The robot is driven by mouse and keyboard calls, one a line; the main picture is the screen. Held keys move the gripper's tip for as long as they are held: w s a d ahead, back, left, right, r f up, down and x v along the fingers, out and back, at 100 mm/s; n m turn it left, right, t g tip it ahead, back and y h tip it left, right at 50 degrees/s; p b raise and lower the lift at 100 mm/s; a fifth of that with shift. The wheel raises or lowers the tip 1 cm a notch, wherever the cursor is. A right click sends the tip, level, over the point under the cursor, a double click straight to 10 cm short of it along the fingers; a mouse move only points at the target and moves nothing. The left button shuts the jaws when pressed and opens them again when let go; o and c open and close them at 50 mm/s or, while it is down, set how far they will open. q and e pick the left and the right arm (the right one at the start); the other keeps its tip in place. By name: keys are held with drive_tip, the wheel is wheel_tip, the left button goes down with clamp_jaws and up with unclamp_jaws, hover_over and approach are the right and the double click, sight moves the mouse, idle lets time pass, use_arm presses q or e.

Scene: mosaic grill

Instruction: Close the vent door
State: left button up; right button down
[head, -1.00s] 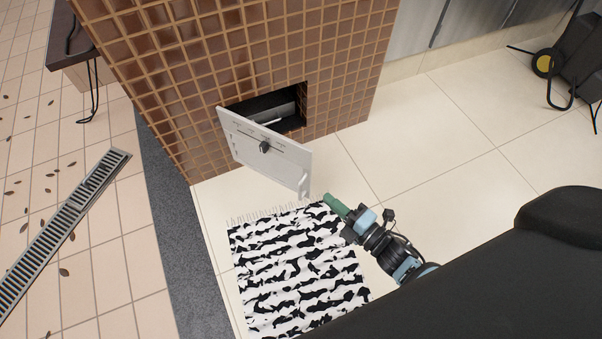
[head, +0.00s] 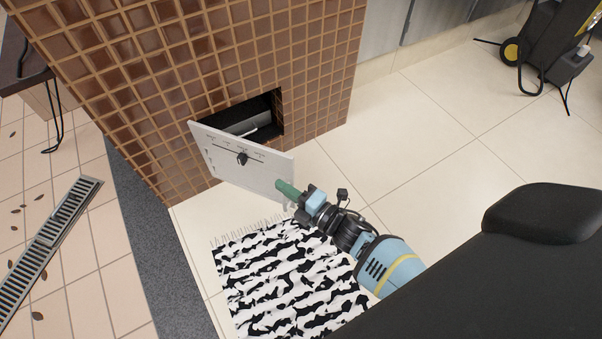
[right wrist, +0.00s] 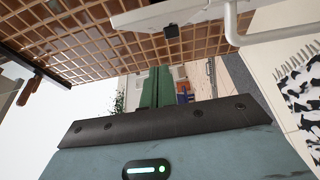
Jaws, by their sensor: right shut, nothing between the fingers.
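The white vent door (head: 232,166) stands open, swung out from the dark opening (head: 250,116) in the tiled grill. It has a black knob (head: 242,158) on its face. My right gripper (head: 283,188), with green fingers, is shut and empty. In the head view its tips overlap the door's right end; I cannot tell whether they touch it. In the right wrist view the green fingers (right wrist: 157,88) are together, and the door (right wrist: 165,14) with its white bar handle (right wrist: 233,30) is at the top. My left gripper is not in view.
A black-and-white fringed rug (head: 285,280) lies on the floor below the door. A metal drain grate (head: 45,243) is at left. A dark wheeled machine (head: 555,50) stands at upper right. The pale floor right of the grill is clear.

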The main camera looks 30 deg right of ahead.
drive_tip(key=w+d, duration=0.2)
drive_tip(key=d, duration=0.1)
drive_tip(key=shift+w+b, duration=0.35)
drive_tip(key=shift+b, duration=0.05)
drive_tip(key=shift+d, duration=0.1)
